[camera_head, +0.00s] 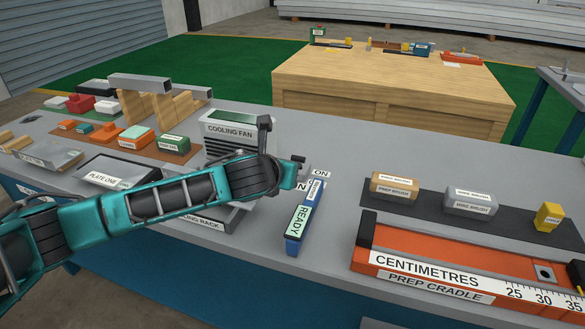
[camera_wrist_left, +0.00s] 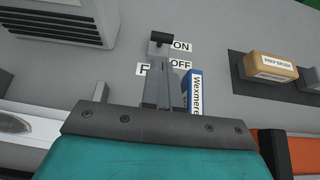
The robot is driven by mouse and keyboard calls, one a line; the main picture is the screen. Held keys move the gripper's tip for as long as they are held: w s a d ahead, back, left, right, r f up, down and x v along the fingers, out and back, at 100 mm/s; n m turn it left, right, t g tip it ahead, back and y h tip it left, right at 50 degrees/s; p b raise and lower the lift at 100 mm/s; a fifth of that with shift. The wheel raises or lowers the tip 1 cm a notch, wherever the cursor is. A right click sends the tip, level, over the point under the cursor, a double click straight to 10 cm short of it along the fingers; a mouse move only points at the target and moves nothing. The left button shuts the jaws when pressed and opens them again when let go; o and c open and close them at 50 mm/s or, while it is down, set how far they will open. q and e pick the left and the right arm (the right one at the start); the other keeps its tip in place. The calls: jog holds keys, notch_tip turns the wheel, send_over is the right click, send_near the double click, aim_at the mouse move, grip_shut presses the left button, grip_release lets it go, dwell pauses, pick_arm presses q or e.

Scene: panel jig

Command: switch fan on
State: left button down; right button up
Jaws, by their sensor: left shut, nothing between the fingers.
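The cooling fan (camera_head: 228,128) is a grey box with a slatted front, behind my left arm in the head view. Its slats also show at the upper left of the wrist view (camera_wrist_left: 62,22). The fan switch (camera_wrist_left: 160,38) has a black knob on a grey stem, level with the ON label (camera_wrist_left: 181,47). The OFF label (camera_wrist_left: 180,66) lies nearer to me. My left gripper (camera_wrist_left: 166,68) is shut and empty; its fingertips are just on the near side of the switch, beside OFF. Whether they touch the stem cannot be told. My right gripper is not in view.
A blue READY block (camera_head: 297,232) stands close to the right of the left gripper. A dark mat (camera_head: 428,205) holds two brushes. The orange prep cradle (camera_head: 450,268) lies at front right. Plates and small parts fill the bench's left side.

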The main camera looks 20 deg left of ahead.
pick_arm(q)
jog(key=b+x, duration=0.1)
jog(key=x, duration=0.4)
jog(key=shift+w+f, duration=0.1)
jog(key=shift+w, duration=0.05)
jog(key=shift+w+f, duration=0.1)
jog(key=shift+w, duration=0.1)
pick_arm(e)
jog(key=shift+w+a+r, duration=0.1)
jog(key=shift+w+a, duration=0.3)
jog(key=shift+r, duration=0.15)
